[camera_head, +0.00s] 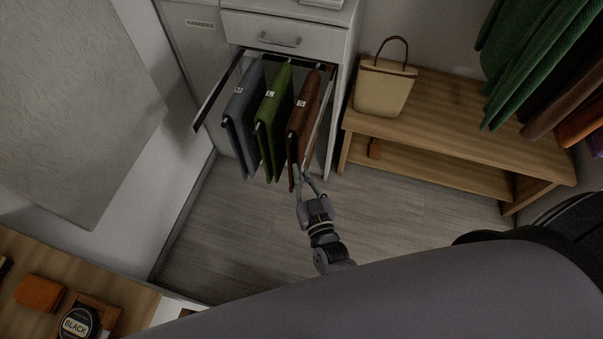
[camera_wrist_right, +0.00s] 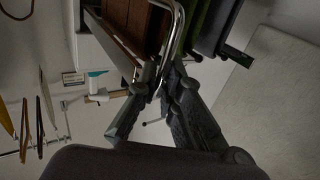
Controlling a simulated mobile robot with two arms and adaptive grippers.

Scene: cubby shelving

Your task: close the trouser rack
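The trouser rack (camera_head: 210,98) is pulled out from the white cabinet, below its drawer. Grey, green and brown trousers hang on it, each with a small letter tag. My right gripper (camera_head: 304,178) is at the rack's front right end, just below the brown trousers (camera_head: 303,115). In the right wrist view, the fingers of my right gripper (camera_wrist_right: 162,75) close in on both sides of a bent chrome bar (camera_wrist_right: 176,32) of the rack and appear shut on it. My left gripper is not in view.
A wooden bench (camera_head: 440,110) with a cream handbag (camera_head: 384,88) stands right of the cabinet. Green and brown clothes hang at upper right. A wooden surface with an orange item (camera_head: 39,292) is at lower left. The floor (camera_head: 235,225) before the rack is clear.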

